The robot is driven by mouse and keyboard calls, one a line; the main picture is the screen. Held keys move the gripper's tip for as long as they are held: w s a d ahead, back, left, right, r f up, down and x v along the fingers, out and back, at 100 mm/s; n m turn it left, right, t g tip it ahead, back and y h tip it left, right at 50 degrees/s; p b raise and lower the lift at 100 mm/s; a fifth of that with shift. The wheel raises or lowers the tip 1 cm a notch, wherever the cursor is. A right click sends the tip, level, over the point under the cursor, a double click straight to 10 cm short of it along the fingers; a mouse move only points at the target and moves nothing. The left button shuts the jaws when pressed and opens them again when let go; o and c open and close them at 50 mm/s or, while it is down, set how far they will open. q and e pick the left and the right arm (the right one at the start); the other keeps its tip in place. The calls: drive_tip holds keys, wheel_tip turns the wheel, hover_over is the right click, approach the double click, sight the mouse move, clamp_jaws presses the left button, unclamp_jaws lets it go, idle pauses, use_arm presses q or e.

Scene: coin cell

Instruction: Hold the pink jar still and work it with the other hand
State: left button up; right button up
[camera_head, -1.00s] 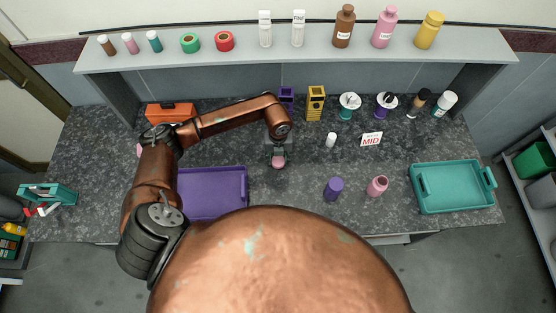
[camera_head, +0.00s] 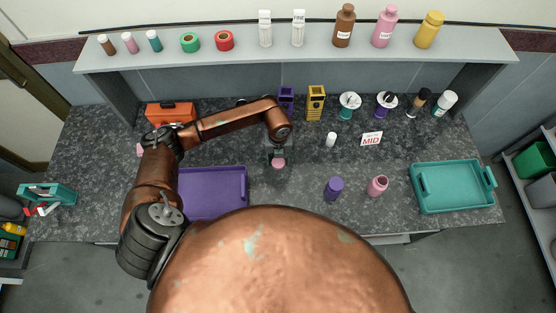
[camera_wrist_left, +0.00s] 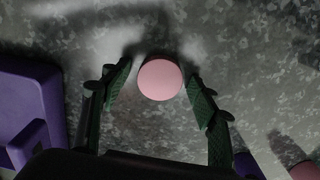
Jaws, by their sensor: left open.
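The pink jar (camera_head: 377,186) stands upright on the dark counter, right of the purple jar (camera_head: 333,188). A round pink piece (camera_head: 278,163), perhaps a lid, is on the counter to their left. My left gripper (camera_head: 278,156) is over this round piece, well left of the pink jar. In the left wrist view its fingers (camera_wrist_left: 160,88) are open, one on each side of the pink disc (camera_wrist_left: 160,79), with gaps visible. The pink jar (camera_wrist_left: 305,170) is cut off at that view's lower right. My right gripper is not in view.
A purple tray (camera_head: 245,190) lies left of the gripper, and a teal tray (camera_head: 453,208) at the right. Counter between the round piece and purple jar is clear.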

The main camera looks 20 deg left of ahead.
sight(278, 162)
use_arm(q)
wheel_tip(278, 162, up, 12)
drive_tip(key=shift+r, duration=0.2)
idle(0.4)
